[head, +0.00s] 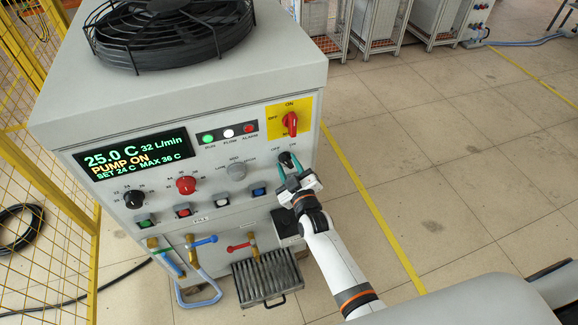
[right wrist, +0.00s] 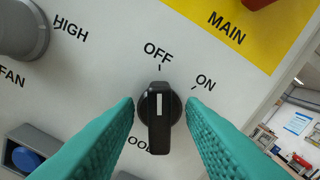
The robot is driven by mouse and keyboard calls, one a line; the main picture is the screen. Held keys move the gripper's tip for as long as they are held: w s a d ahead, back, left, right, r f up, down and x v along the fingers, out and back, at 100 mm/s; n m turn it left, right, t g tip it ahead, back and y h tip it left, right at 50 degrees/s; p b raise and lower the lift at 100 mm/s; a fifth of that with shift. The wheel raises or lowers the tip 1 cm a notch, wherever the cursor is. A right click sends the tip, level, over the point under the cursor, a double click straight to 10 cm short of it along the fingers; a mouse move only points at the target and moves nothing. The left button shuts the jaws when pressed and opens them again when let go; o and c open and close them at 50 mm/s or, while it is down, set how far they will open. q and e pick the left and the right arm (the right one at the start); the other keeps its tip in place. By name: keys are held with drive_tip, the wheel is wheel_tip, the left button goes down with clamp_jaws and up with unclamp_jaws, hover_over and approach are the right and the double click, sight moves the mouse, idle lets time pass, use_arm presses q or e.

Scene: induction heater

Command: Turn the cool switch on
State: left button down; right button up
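The cool switch is a black rotary knob (right wrist: 158,125) on the machine's front panel. Its white line points up to OFF, and ON is marked to its upper right. The label below it is partly hidden by the knob and a finger. In the head view the knob (head: 285,157) is at the panel's right side. My right gripper (head: 289,168) is open with its green fingers at the knob. In the right wrist view the fingertips (right wrist: 160,105) lie on either side of the knob, with small gaps showing. My left gripper is not in view.
A red main switch (head: 290,122) on a yellow plate is above the knob. A grey fan knob (head: 236,171) and a blue button (head: 258,190) are to its left. A black fan (head: 158,30) sits on top.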

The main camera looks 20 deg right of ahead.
clamp_jaws()
drive_tip(key=m, duration=0.6)
drive_tip(key=shift+d, duration=0.1)
drive_tip(key=m, duration=0.5)
drive_tip(key=shift+d+m, duration=0.15)
drive_tip(key=shift+m, duration=0.25)
drive_tip(key=shift+b, duration=0.3)
unclamp_jaws()
idle(0.3)
drive_tip(key=shift+s, duration=0.1)
